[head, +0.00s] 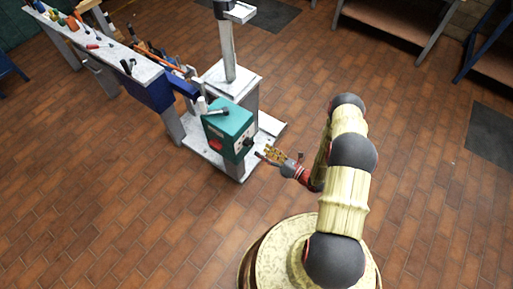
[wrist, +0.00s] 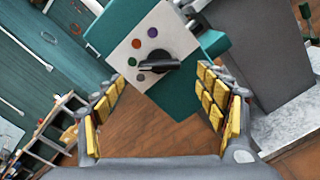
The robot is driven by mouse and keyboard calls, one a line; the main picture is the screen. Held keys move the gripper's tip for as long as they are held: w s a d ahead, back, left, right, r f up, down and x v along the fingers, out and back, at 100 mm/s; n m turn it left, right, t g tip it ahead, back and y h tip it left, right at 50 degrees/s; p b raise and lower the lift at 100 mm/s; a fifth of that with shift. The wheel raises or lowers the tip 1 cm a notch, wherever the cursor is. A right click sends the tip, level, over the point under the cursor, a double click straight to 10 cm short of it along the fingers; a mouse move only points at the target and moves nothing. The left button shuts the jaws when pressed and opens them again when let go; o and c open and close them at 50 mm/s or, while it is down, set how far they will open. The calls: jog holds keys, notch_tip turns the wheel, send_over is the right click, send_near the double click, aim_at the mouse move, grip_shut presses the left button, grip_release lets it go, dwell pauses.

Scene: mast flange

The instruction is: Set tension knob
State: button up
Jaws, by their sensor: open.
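The tension knob (wrist: 158,66) is a black knob with a bar-shaped grip on a white panel of a teal box. In the wrist view it is ahead of my gripper (wrist: 162,100), between the two fingers and apart from them. The fingers are open, with yellow pads facing each other, and nothing is between the pads. In the head view the teal box (head: 226,125) is mounted on a pale machine, and my gripper (head: 268,156) is just to the right of its panel. The knob (head: 248,143) shows there as a small dark spot.
A grey column and pale base (head: 272,131) stand beside the box. A long bench (head: 110,48) with tools runs to the upper left. The brick floor around my base is open.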

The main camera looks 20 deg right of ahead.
jog(key=v, duration=0.6)
jog(key=shift+s+d, duration=0.1)
dwell(0.5)
